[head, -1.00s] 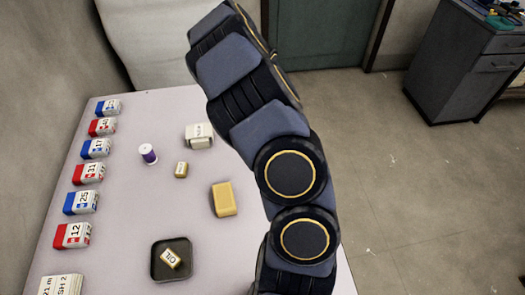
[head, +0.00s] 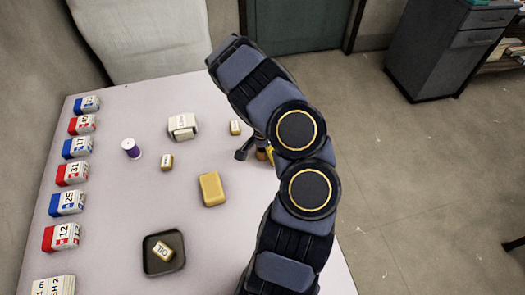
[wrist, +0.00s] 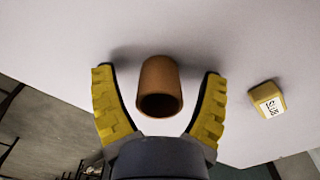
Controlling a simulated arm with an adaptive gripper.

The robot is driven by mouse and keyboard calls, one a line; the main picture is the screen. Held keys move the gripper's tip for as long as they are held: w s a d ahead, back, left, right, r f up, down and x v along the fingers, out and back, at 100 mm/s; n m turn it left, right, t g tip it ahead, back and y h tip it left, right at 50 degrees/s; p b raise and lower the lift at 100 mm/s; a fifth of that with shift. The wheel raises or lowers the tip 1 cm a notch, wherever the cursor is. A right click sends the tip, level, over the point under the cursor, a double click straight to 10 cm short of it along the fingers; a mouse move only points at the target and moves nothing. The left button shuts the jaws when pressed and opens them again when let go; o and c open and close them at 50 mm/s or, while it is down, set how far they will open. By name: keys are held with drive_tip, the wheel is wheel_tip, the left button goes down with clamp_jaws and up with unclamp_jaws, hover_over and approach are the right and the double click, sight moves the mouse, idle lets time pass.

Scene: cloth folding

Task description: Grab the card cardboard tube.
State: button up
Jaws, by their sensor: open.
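The brown cardboard tube (wrist: 160,88) shows in the wrist view, its open end facing my camera. It is between the two yellow-padded fingers of my gripper (wrist: 158,75). The gripper is open, with a gap visible on both sides of the tube, so it is not clamped. In the head view my gripper (head: 256,153) is low over the right part of the table, partly hidden by my arm. A bit of brown shows there between the fingers.
A small yellow labelled box (wrist: 266,99) lies right of the gripper in the wrist view. The white table (head: 215,245) also holds a yellow block (head: 211,189), a purple spool (head: 131,148), a white box (head: 183,126), a dark tray (head: 148,263) and a row of red and blue boxes.

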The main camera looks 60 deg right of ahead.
drive_tip(key=c, duration=0.8)
